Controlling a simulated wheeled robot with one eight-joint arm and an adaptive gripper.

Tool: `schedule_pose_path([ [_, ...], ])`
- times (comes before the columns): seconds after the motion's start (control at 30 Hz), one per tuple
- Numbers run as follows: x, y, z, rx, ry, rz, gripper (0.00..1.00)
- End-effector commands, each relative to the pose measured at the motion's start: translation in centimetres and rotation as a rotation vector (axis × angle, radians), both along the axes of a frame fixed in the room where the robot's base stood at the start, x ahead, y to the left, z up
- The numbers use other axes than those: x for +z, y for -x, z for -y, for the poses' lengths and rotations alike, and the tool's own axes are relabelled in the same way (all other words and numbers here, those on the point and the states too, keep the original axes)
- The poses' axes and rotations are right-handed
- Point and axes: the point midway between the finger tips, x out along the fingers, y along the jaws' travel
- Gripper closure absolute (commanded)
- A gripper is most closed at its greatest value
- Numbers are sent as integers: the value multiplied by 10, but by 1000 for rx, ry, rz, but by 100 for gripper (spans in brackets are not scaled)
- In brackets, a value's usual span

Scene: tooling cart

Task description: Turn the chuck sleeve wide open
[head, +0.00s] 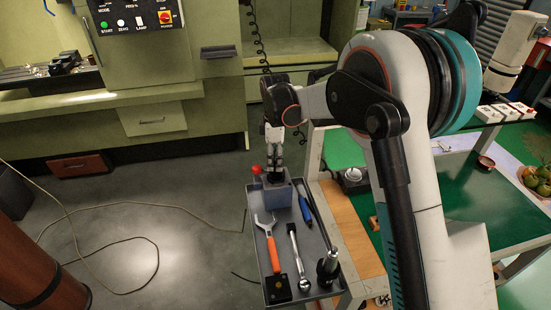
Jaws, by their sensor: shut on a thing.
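My gripper (274,160) reaches down over the far end of the tooling cart, pointing at the grey block (278,194). It is shut on the dark chuck sleeve (275,175), which stands upright at the top of the block. The fingers and their shadow hide most of the sleeve, so I cannot tell how far it is turned or how wide the chuck is open.
The cart tray (258,237) holds an orange-handled wrench (270,244), a ratchet (299,260), a blue tool (305,208), a black block (277,290) and a dark upright tool (328,267). A red knob (256,170) stands left of my gripper. A green machine (150,70) stands behind.

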Motion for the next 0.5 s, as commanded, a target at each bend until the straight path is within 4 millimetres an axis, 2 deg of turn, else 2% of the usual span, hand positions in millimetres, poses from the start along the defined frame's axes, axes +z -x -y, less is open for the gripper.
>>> schedule_pose_path([
  [0.2,0,0,0,175,0,1,83],
  [0.5,0,0,0,336,0,1,83],
])
